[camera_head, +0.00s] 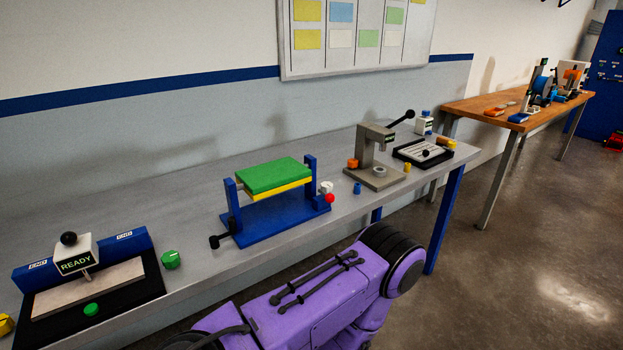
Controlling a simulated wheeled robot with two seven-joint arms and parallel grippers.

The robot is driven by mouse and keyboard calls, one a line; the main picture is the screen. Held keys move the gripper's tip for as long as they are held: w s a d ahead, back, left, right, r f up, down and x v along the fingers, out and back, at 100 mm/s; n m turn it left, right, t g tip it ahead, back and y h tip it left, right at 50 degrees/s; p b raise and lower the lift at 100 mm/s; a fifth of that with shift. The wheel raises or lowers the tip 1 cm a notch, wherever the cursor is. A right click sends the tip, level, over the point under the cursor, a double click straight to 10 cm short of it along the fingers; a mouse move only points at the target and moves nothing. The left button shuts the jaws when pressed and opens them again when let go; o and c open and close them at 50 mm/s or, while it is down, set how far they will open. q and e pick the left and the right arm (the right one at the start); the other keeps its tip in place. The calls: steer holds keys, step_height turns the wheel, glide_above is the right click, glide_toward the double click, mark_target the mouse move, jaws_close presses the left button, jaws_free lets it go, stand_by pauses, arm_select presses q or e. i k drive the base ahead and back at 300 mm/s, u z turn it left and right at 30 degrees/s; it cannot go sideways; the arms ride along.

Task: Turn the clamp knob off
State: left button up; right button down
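A blue clamp fixture (273,221) stands on the grey bench near the middle of the view. It carries a green and yellow block (273,176) between two blue uprights. A black knob (215,241) sticks out at its lower left end. A red knob (330,198) sits at its right end beside a small white part (326,187). I cannot tell which of these is the clamp knob or how it is set. Neither of my grippers is in view.
On the grey bench (196,200), a READY station (75,257) and a green knob (171,259) stand to the left. A grey lever press (371,165) and a black tray (422,153) stand to the right. A wooden bench (500,120) is farther back; open floor lies right.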

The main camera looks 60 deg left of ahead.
mark_target(326, 187)
steer(key=k, duration=0.3)
steer(key=u, duration=0.75)
